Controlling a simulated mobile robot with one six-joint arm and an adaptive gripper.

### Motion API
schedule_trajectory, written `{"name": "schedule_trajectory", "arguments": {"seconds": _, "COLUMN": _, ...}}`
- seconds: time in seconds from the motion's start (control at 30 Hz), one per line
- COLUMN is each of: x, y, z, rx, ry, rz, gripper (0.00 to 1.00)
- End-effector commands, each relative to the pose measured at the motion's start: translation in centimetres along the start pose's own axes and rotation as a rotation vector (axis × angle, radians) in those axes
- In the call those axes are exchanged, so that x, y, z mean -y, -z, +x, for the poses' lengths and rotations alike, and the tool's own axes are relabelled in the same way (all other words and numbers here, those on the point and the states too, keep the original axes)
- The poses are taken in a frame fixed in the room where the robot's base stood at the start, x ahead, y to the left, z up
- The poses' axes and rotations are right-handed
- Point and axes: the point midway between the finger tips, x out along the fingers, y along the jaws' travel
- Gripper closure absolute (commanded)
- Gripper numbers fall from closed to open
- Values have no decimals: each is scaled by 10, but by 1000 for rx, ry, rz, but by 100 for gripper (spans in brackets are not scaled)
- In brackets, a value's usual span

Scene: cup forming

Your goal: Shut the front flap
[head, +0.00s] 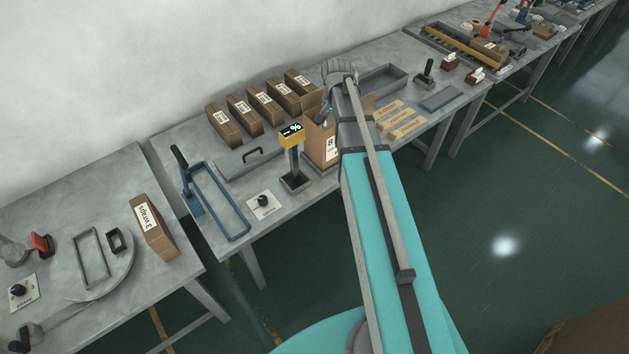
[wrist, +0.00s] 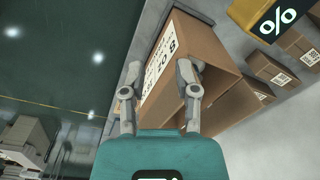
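The carton (head: 318,147) stands on the table with a white label on its front, partly behind my arm. Flap pieces stick up at its top, one on the left (head: 312,103) and one to the right of my arm. In the wrist view the carton (wrist: 208,48) lies just ahead of my gripper (wrist: 160,72). My gripper's fingers are spread apart. One overlaps the carton's label side and the other is beside its edge. I cannot tell whether they touch it. The front flap cannot be told apart clearly; my arm and fingers cover part of that area.
A yellow-headed percent display (head: 291,132) stands close left of the carton. Several closed cartons (head: 265,103) line the back. A blue frame with a lever (head: 222,205) and a knob plate (head: 263,204) lie left. Labelled strips (head: 398,118) and a grey tray (head: 383,79) lie right.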

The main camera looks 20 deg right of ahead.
Motion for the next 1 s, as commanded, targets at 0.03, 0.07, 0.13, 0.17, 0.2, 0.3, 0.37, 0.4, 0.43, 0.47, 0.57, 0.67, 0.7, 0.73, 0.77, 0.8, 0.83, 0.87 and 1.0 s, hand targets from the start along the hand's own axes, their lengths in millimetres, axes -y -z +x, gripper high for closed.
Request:
{"name": "schedule_trajectory", "arguments": {"seconds": 0.03, "x": -1, "y": -9, "z": 8, "rx": 1, "ry": -1, "rz": -19, "gripper": 60}}
{"name": "schedule_trajectory", "arguments": {"seconds": 0.07, "x": -1, "y": -12, "z": 10, "rx": 1, "ry": -2, "rz": -32, "gripper": 60}}
{"name": "schedule_trajectory", "arguments": {"seconds": 0.13, "x": 0, "y": -21, "z": 15, "rx": 2, "ry": -3, "rz": -61, "gripper": 60}}
{"name": "schedule_trajectory", "arguments": {"seconds": 0.17, "x": 0, "y": -24, "z": 18, "rx": 2, "ry": -3, "rz": -74, "gripper": 60}}
{"name": "schedule_trajectory", "arguments": {"seconds": 0.2, "x": -1, "y": -29, "z": 20, "rx": 3, "ry": -4, "rz": -90, "gripper": 60}}
{"name": "schedule_trajectory", "arguments": {"seconds": 0.3, "x": -1, "y": -41, "z": 28, "rx": 4, "ry": -6, "rz": -131, "gripper": 60}}
{"name": "schedule_trajectory", "arguments": {"seconds": 0.37, "x": -1, "y": -48, "z": 32, "rx": 5, "ry": -7, "rz": -156, "gripper": 60}}
{"name": "schedule_trajectory", "arguments": {"seconds": 0.4, "x": -1, "y": -53, "z": 36, "rx": 5, "ry": -8, "rz": -174, "gripper": 60}}
{"name": "schedule_trajectory", "arguments": {"seconds": 0.43, "x": -1, "y": -56, "z": 38, "rx": 5, "ry": -8, "rz": -185, "gripper": 60}}
{"name": "schedule_trajectory", "arguments": {"seconds": 0.47, "x": -1, "y": -60, "z": 40, "rx": 6, "ry": -9, "rz": -198, "gripper": 60}}
{"name": "schedule_trajectory", "arguments": {"seconds": 0.57, "x": -2, "y": -71, "z": 48, "rx": 7, "ry": -11, "rz": -239, "gripper": 60}}
{"name": "schedule_trajectory", "arguments": {"seconds": 0.67, "x": -3, "y": -83, "z": 55, "rx": 8, "ry": -13, "rz": -282, "gripper": 60}}
{"name": "schedule_trajectory", "arguments": {"seconds": 0.7, "x": -4, "y": -88, "z": 58, "rx": 9, "ry": -13, "rz": -299, "gripper": 60}}
{"name": "schedule_trajectory", "arguments": {"seconds": 0.73, "x": -4, "y": -91, "z": 60, "rx": 9, "ry": -14, "rz": -311, "gripper": 60}}
{"name": "schedule_trajectory", "arguments": {"seconds": 0.77, "x": -4, "y": -95, "z": 63, "rx": 10, "ry": -14, "rz": -323, "gripper": 60}}
{"name": "schedule_trajectory", "arguments": {"seconds": 0.8, "x": -5, "y": -99, "z": 66, "rx": 10, "ry": -15, "rz": -341, "gripper": 60}}
{"name": "schedule_trajectory", "arguments": {"seconds": 0.83, "x": -5, "y": -103, "z": 68, "rx": 11, "ry": -16, "rz": -353, "gripper": 60}}
{"name": "schedule_trajectory", "arguments": {"seconds": 0.87, "x": -6, "y": -106, "z": 70, "rx": 11, "ry": -16, "rz": -365, "gripper": 60}}
{"name": "schedule_trajectory", "arguments": {"seconds": 1.0, "x": -8, "y": -122, "z": 80, "rx": 13, "ry": -19, "rz": -425, "gripper": 60}}
